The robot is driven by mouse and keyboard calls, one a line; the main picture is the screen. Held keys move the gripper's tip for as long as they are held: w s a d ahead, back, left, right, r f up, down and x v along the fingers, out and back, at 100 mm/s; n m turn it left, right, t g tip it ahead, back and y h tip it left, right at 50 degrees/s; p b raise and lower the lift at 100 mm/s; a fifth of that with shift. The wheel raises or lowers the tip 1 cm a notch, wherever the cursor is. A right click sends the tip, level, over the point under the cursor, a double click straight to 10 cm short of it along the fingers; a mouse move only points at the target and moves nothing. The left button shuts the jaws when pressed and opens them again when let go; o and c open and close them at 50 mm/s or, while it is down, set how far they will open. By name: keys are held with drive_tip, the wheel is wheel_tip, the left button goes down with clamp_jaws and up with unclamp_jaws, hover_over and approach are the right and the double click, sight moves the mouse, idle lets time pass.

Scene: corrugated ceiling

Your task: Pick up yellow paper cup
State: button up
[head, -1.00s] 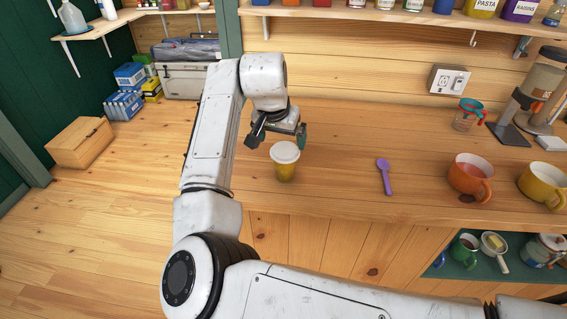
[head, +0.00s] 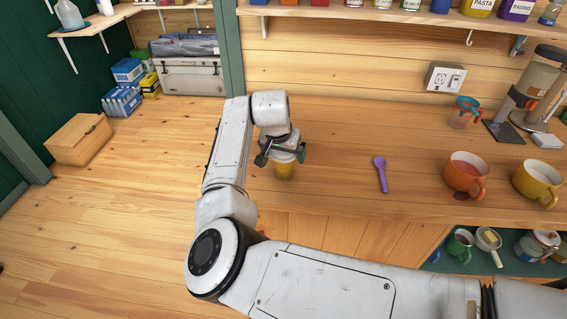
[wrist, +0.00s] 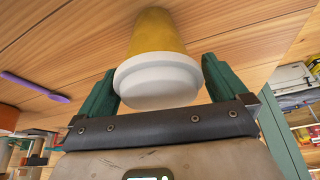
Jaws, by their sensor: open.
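The yellow paper cup (head: 284,172) with a white lid stands upright on the wooden counter near its left end. My gripper (head: 281,156) is over the cup from above, with its fingers at lid height. In the wrist view the cup (wrist: 158,32) lies between the two green fingers of my gripper (wrist: 157,88), and its white lid (wrist: 158,80) faces the palm. The fingers are open, with a visible gap on each side of the lid. In the head view my gripper hides most of the lid.
A purple spoon (head: 381,174) lies to the right on the counter. A shelf with jars runs above. The counter between cup and spoon is clear.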

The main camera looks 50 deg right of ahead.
drive_tip(key=shift+c, duration=0.4)
drive_tip(key=c, duration=0.7)
